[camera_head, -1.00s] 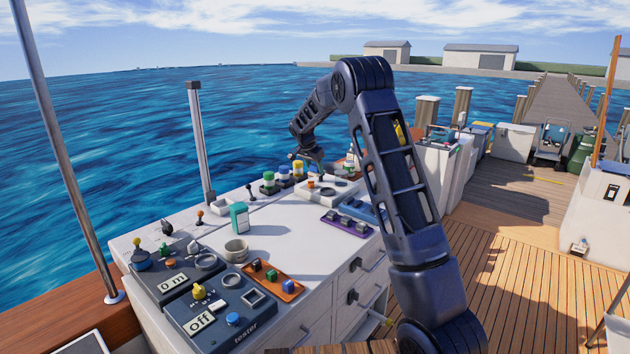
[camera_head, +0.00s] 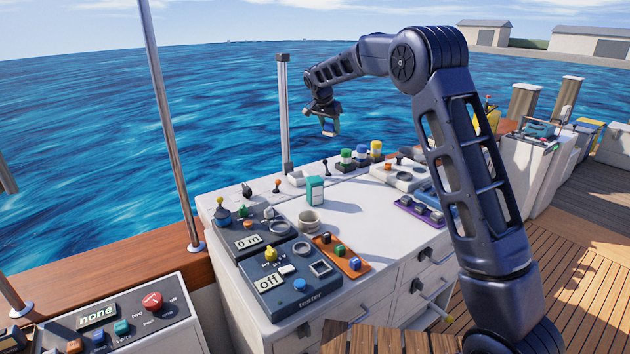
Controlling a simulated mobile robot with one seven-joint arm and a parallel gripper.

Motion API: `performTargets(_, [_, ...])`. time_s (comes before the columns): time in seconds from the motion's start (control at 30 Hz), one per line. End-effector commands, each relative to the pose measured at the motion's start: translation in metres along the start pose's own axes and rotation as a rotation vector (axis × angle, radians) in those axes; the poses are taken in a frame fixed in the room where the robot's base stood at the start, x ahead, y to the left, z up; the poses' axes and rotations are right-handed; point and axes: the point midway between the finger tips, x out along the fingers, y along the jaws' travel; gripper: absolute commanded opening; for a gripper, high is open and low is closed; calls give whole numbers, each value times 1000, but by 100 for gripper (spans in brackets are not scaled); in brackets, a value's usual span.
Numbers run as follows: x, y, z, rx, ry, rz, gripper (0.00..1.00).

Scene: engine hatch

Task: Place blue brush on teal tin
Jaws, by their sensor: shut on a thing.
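The teal tin (camera_head: 315,191) stands upright on the white counter, with a pale label on its front. My gripper (camera_head: 329,120) is in the air above and a little right of the tin, near the post. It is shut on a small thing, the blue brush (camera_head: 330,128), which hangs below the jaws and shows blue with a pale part. The brush is clear of the tin and the counter. Its fine shape is too small to tell.
A beige cup (camera_head: 310,221) stands in front of the tin. Dark panels with knobs (camera_head: 285,278) and an orange tray (camera_head: 341,256) lie nearer. Several coloured-lid jars (camera_head: 361,154) stand behind right. A grey post (camera_head: 284,115) rises at the counter's back edge.

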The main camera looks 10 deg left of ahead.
Motion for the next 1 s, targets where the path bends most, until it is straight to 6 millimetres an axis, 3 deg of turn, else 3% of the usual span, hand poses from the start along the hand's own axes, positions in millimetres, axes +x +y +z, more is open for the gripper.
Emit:
performTargets(0.2, [-32, -27, 32, -52, -1, -23, 23])
performTargets(0.37, [-37, -33, 42, -66, -2, -28, 23])
performTargets(0.47, [-26, -34, 48, -69, -2, -27, 23])
performTargets(1.0, [79, -33, 91, -69, -2, -27, 23])
